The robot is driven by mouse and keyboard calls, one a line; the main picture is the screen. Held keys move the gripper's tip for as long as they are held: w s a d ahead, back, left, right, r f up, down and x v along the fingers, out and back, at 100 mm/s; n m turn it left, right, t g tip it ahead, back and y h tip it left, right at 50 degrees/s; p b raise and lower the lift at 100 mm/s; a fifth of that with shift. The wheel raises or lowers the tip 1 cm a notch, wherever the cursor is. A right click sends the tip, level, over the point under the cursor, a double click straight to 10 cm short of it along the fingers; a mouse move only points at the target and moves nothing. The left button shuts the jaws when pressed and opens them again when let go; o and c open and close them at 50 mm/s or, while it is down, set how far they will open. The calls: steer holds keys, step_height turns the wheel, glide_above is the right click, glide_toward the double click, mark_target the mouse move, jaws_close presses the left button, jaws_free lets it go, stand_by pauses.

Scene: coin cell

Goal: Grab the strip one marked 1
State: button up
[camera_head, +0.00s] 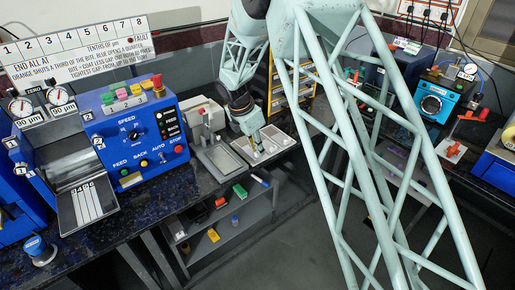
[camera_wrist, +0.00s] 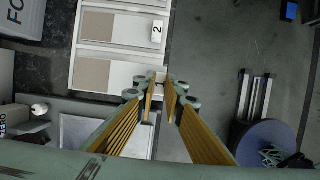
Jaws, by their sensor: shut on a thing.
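A row of beige-and-white strips lies in a pale tray; the tray shows in the head view (camera_head: 284,142) on the bench below my arm. In the wrist view one strip (camera_wrist: 125,77) lies nearest my fingers; its right end runs in between the fingertips, and I cannot read its mark. The strip above it (camera_wrist: 128,27) carries a white tag with a 2. My gripper (camera_wrist: 160,86) is shut on the right end of the nearer strip, which still looks level with the tray. In the head view my gripper (camera_head: 258,150) points down at the tray.
A grey plate fixture (camera_head: 216,158) stands left of the tray, then a blue control box (camera_head: 140,135) with buttons. A shelf (camera_head: 230,225) with small coloured items is below the bench edge. Open floor (camera_wrist: 225,40) lies right of the tray in the wrist view.

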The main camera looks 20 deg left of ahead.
steer(key=s+d+r+p, duration=0.1)
steer(key=s+d, duration=0.5)
steer(key=s, duration=0.6)
steer(key=shift+s+r, duration=0.2)
steer(key=shift+s, duration=0.15)
